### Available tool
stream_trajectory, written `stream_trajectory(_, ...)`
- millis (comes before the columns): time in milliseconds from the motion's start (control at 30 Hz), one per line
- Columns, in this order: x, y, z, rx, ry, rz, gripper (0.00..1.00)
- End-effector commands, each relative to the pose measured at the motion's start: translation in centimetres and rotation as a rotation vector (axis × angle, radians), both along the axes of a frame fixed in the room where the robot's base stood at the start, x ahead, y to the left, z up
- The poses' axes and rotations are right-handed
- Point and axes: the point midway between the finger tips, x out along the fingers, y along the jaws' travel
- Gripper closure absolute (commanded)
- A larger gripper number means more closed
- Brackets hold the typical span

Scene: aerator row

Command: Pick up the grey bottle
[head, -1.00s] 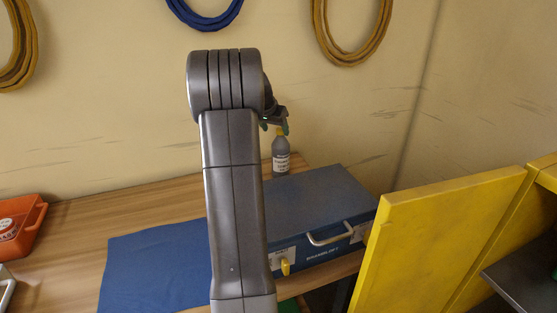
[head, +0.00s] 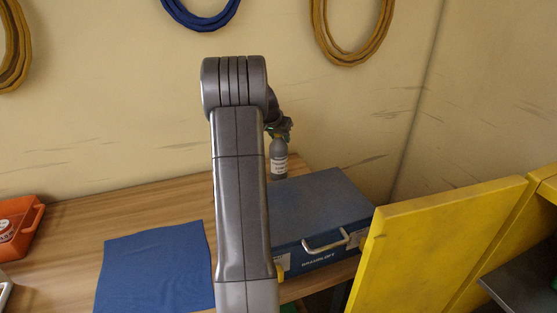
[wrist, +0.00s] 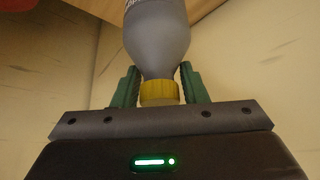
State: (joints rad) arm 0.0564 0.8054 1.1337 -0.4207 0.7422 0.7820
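The grey bottle (head: 279,158) stands upright on the wooden table, behind the blue case, with a white label on its side. My gripper (head: 280,132) is at its top, and the bottle's cap is mostly hidden there. In the wrist view the yellow cap (wrist: 160,92) and grey shoulder (wrist: 157,45) of the bottle lie between the green fingers of my gripper (wrist: 160,85). The fingers sit close against both sides of the cap and look shut on it. The bottle's base is partly hidden by the case in the head view.
A blue case (head: 315,205) with a metal handle stands right in front of the bottle. A blue cloth (head: 155,270) lies on the wooden table (head: 130,215). An orange bin (head: 18,225) is at far left. A yellow panel (head: 440,240) stands at right. The wall is close behind.

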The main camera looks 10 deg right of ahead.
Motion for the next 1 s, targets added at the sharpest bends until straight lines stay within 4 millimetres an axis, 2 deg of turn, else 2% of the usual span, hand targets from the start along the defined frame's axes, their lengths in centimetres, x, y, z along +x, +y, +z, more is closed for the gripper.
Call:
stream_trajectory(33, 0.0, 0.0, 0.0, 0.001, 0.001, 0.0, 0.76)
stream_trajectory(167, -0.1, 0.0, -0.1, 0.0, 0.002, -0.001, 1.0)
stream_trajectory(667, 0.0, 0.0, 0.4, 0.0, 0.002, -0.001, 1.0)
stream_trajectory(867, 0.0, 0.0, 2.7, 0.0, -0.002, 0.0, 1.0)
stream_trajectory(1000, 0.1, 0.0, 5.6, -0.002, -0.005, 0.0, 1.0)
